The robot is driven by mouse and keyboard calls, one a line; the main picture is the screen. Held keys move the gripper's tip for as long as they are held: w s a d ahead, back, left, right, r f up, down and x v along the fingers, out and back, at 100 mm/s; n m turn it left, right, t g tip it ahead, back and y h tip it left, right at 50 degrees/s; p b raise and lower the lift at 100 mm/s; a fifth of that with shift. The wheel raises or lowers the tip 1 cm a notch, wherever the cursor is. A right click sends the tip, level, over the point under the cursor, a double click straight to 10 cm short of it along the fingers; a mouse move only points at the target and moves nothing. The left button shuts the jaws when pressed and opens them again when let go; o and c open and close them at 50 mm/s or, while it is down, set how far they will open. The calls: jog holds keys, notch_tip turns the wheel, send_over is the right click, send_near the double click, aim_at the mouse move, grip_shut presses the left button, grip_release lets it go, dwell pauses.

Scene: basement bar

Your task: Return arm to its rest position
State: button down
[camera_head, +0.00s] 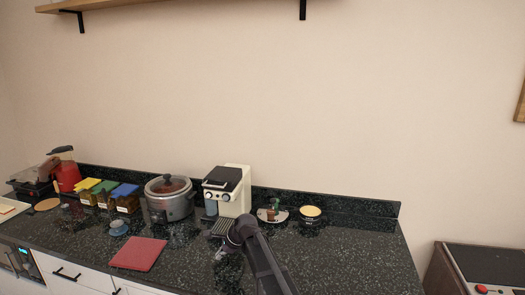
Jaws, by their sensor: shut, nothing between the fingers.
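My dark arm (262,262) reaches up from the bottom edge into the picture, right of centre. Its rounded joint (242,231) appears in front of the cream coffee machine's lower right side. I cannot make out my gripper or its fingers. A small pale shape (222,253) shows just left of the arm, too unclear to name.
The black speckled counter (345,255) is clear at right. The coffee machine (236,190), slow cooker (170,197), red board (138,254) and blue-lidded item (119,228) stand left of the arm.

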jog(key=s+d+n+h, duration=0.1)
jog(key=s+d+n, duration=0.1)
jog(key=d, duration=0.3)
jog(key=s+d+f+n+h, duration=0.1)
jog(key=s+d+n, duration=0.1)
jog(key=s+d, duration=0.2)
jog(key=s+d+f+n+h, duration=0.1)
jog(key=s+d+n, duration=0.2)
jog(key=d, duration=0.5)
jog(key=shift+s+d+f, duration=0.15)
jog(key=shift+s+d, duration=0.1)
jog(key=shift+s, duration=0.1)
jog(key=s+d+n+g+h, duration=0.1)
jog(key=s+d+n+h, duration=0.2)
jog(key=s+d+n, duration=0.4)
jog(key=s+d+f, duration=0.1)
jog(key=s+d, duration=0.5)
jog(key=d, duration=0.2)
jog(key=shift+n+g+h, duration=0.3)
jog(key=shift+n+g, duration=0.1)
